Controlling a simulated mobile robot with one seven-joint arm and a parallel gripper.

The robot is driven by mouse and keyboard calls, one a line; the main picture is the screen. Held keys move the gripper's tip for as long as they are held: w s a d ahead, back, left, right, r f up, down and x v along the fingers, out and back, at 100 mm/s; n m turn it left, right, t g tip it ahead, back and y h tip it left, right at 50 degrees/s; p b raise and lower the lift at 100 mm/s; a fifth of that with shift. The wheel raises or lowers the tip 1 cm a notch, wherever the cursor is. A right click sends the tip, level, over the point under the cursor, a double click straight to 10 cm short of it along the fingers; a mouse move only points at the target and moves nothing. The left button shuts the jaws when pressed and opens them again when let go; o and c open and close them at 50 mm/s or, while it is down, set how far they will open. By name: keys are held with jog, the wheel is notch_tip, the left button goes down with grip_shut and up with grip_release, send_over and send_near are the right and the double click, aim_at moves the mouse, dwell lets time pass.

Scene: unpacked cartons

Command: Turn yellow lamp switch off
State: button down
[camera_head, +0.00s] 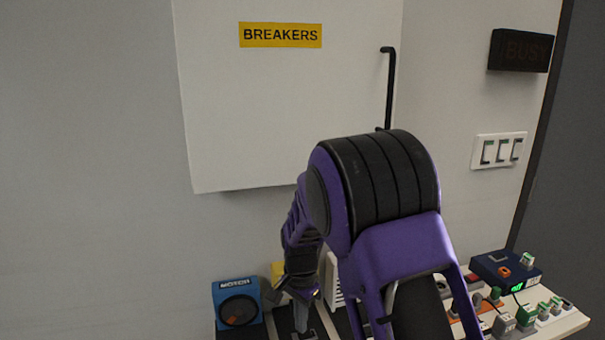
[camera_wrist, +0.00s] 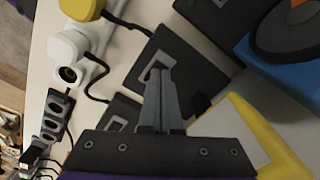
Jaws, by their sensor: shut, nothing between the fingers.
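In the wrist view a black switch box (camera_wrist: 195,72) with a grey switch lies just beyond my gripper's fingertips; a black cord joins it to a yellow plug (camera_wrist: 82,8). My gripper (camera_wrist: 160,82) is shut and empty, its tips over or beside the grey switch; I cannot tell if they touch. In the head view my gripper (camera_head: 303,320) points down at the table's dark boxes. A yellow thing (camera_head: 278,269) shows behind my wrist, mostly hidden; I cannot tell if it is the lamp. The switch's on or off position is not clear.
A blue MOTOR box (camera_head: 235,285) stands left of my gripper. A second black box (camera_wrist: 120,110) and a white plug (camera_wrist: 68,46) lie nearby. A yellow-edged pale box (camera_wrist: 262,125) is close on the right. A breaker cabinet (camera_head: 270,115) hangs above.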

aim_at(301, 336)
notch_tip(301, 336, up, 5)
jog(key=p, duration=0.3)
jog(key=shift+r, duration=0.15)
